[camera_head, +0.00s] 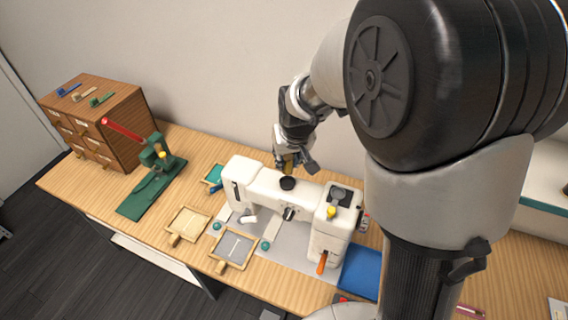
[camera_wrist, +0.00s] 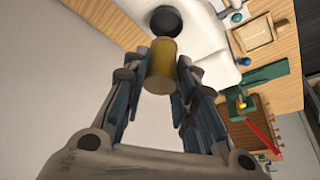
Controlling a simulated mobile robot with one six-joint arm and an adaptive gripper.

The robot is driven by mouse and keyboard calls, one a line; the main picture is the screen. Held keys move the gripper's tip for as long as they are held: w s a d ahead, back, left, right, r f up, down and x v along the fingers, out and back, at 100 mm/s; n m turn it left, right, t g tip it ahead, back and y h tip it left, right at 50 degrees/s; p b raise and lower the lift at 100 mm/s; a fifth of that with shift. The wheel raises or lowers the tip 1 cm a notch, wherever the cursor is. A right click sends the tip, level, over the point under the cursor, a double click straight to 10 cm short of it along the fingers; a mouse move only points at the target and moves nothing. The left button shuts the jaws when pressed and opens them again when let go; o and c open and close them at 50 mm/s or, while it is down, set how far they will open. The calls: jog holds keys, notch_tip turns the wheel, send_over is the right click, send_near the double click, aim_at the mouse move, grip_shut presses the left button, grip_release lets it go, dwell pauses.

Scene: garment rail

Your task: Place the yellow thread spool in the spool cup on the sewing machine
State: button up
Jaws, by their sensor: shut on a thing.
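The yellow thread spool (camera_wrist: 161,68) is between my gripper's fingers in the wrist view. My gripper (camera_wrist: 161,80) is shut on it. The black spool cup (camera_wrist: 165,19) shows just beyond the spool in that view, and the two are apart. In the head view my gripper (camera_head: 287,165) hangs over the back of the white sewing machine (camera_head: 262,182), close behind the spool cup (camera_head: 287,183). The cup sits on top of the machine's arm and looks empty. The held spool is mostly hidden by the gripper in the head view.
A wooden drawer cabinet (camera_head: 129,108) and a green press with a red lever (camera_head: 148,188) stand at the left. Small framed trays (camera_head: 188,224) lie before the machine. The wall is close behind the table.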

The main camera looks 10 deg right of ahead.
aim_at(287, 171)
jog(key=shift+w+f+b, duration=0.1)
jog(key=shift+f+b, duration=0.35)
jog(key=shift+f, duration=2.35)
jog(key=shift+f, duration=0.1)
jog(key=o, duration=0.9)
jog(key=shift+c, duration=0.2)
